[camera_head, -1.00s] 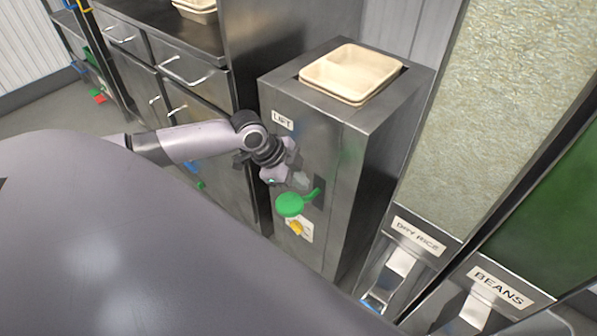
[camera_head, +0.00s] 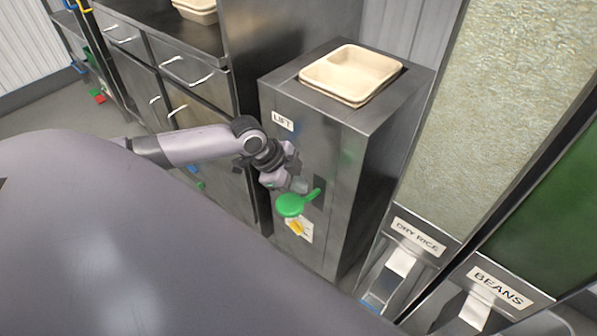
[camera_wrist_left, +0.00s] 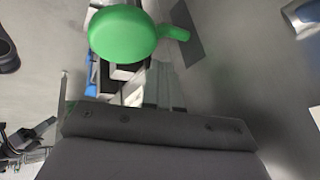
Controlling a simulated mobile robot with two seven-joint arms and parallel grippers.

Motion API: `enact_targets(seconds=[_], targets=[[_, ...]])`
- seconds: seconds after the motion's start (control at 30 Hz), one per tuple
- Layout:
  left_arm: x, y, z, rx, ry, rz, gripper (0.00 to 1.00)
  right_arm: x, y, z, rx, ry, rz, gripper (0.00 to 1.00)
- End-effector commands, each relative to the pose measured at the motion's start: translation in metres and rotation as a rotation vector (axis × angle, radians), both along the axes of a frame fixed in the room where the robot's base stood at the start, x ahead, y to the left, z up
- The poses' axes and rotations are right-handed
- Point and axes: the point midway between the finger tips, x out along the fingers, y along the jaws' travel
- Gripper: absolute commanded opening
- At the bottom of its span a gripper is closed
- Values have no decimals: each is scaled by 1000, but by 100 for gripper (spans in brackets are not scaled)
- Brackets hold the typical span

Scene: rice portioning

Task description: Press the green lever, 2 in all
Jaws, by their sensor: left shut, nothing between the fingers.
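The green lever (camera_head: 291,205) sticks out from the front of the steel lift cabinet (camera_head: 378,155), its round paddle on a short arm from a dark slot. My left gripper (camera_head: 299,186) is shut and empty, just above the paddle in the head view. In the left wrist view the green lever (camera_wrist_left: 122,35) lies ahead of the shut fingers (camera_wrist_left: 163,82); I cannot tell whether they touch it. My right gripper is not in view.
Pale compartment trays (camera_head: 350,72) sit in the cabinet's top. A yellow part (camera_head: 296,227) and a white label are below the lever. Dry rice (camera_head: 418,238) and beans (camera_head: 500,288) dispensers stand at the right. A counter with drawers (camera_head: 185,68) stands at the left.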

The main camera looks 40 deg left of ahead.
Motion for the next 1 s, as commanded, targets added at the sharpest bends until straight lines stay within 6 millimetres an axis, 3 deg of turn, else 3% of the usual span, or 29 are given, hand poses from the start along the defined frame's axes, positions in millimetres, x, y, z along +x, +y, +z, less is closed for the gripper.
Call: enact_targets(seconds=[1.0], targets=[[-3,0,-9,-1,1,0,0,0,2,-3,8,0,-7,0]])
